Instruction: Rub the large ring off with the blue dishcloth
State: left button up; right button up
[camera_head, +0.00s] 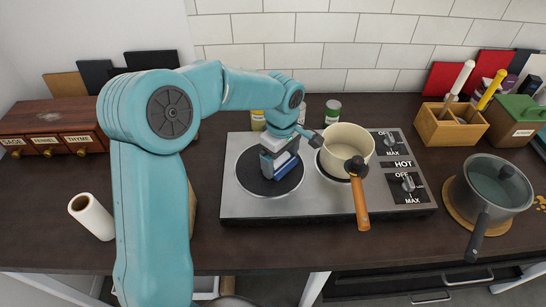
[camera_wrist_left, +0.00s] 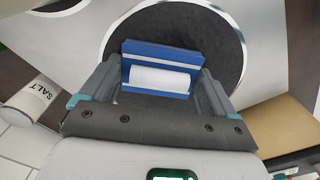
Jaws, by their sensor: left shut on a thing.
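My left gripper (camera_head: 280,165) reaches down over the hob and is shut on the blue dishcloth (camera_head: 286,168), a folded blue piece. In the left wrist view the dishcloth (camera_wrist_left: 165,50) shows between the fingers, with a white roll-like part in its middle. It is over the large ring (camera_head: 256,186), the dark round plate at the hob's left; the ring also fills the area behind the cloth in the wrist view (camera_wrist_left: 180,22). Whether the cloth touches the ring I cannot tell. Part of the ring is hidden by the gripper. My right gripper is not in view.
A cream saucepan (camera_head: 347,148) with an orange handle stands on the hob's other ring, close right of my gripper. A grey lidded pot (camera_head: 492,190) stands far right. A white paper roll (camera_head: 91,216) lies left. Small jars (camera_head: 333,110) stand behind the hob.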

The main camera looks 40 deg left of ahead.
aim_at(251, 168)
pick_arm(q)
jog(key=shift+w+d, duration=0.45)
jog(key=shift+d, duration=0.15)
jog(key=shift+w+d, duration=0.4)
jog(key=shift+d, duration=0.05)
jog(key=shift+f, duration=0.15)
jog(key=shift+s+a, duration=0.15)
jog(key=shift+s+a+f+b, duration=0.1)
jog(key=shift+s+a+b, duration=0.25)
jog(key=shift+s+a, duration=1.1)
jog(key=shift+a, duration=0.2)
jog(key=shift+s+a+r+b, duration=0.2)
jog(key=shift+s+a+b, duration=0.25)
jog(key=shift+s+a, duration=1.05)
jog(key=shift+a, duration=0.4)
jog(key=shift+s+a+r, duration=0.15)
jog(key=shift+s+a, duration=0.25)
jog(key=shift+w+d, duration=0.1)
jog(key=shift+r, duration=0.1)
